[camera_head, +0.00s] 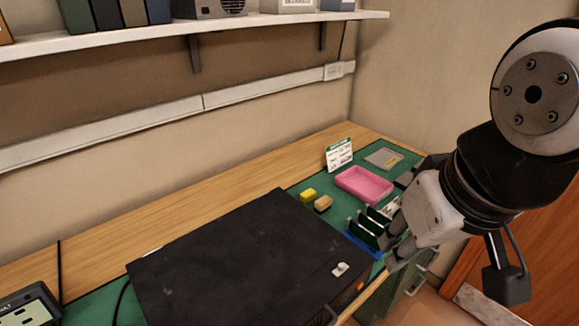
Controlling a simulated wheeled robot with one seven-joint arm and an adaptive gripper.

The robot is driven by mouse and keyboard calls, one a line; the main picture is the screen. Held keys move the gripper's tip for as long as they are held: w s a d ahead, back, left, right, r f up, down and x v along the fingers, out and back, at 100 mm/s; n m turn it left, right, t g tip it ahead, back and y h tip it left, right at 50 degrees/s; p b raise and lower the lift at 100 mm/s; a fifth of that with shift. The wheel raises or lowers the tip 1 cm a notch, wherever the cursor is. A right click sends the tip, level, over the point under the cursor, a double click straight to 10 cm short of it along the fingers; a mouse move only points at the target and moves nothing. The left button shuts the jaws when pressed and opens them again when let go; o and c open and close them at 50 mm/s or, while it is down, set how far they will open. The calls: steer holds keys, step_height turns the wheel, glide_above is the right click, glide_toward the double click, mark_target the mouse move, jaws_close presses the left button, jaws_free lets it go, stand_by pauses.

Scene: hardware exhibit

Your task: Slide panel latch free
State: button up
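A black panel-topped case (235,262) lies flat on the green mat in the camera_head view. A small pale latch (340,269) sits on its top near the right corner, beside an orange mark. Whether the latch is engaged is too small to tell. My gripper (394,243) hangs from the right, above and to the right of the latch and apart from it. Its grey fingers look spread, with nothing seen between them. The fingers partly cover the area beyond the case's right end.
A dark green rack (369,232) stands close behind my gripper. A pink tray (363,186), a yellow block (307,195), a tan block (323,204) and a sign (339,154) stand farther back. A meter (30,306) lies at the lower left. A shelf (150,37) runs above.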

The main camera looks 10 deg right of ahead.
steer(key=shift+w+r, duration=0.2)
steer(key=shift+w, duration=0.05)
jaws_close()
steer(key=w+d+m+g+p, duration=0.3)
steer(key=w+m+g+p, duration=0.15)
steer(key=w, duration=0.85)
steer(key=w+d+f+m+g+y+p, duration=0.1)
steer(key=w+d+f+m, duration=0.1)
steer(key=f, duration=0.4)
steer(key=w+d+f+m+g+y+p, duration=0.1)
steer(key=w+d+f+m+y, duration=0.1)
steer(key=w+f, duration=0.5)
steer(key=shift+d+f+m+g+p, duration=0.35)
steer(key=shift+d+m, duration=0.1)
steer(key=shift+d, duration=0.45)
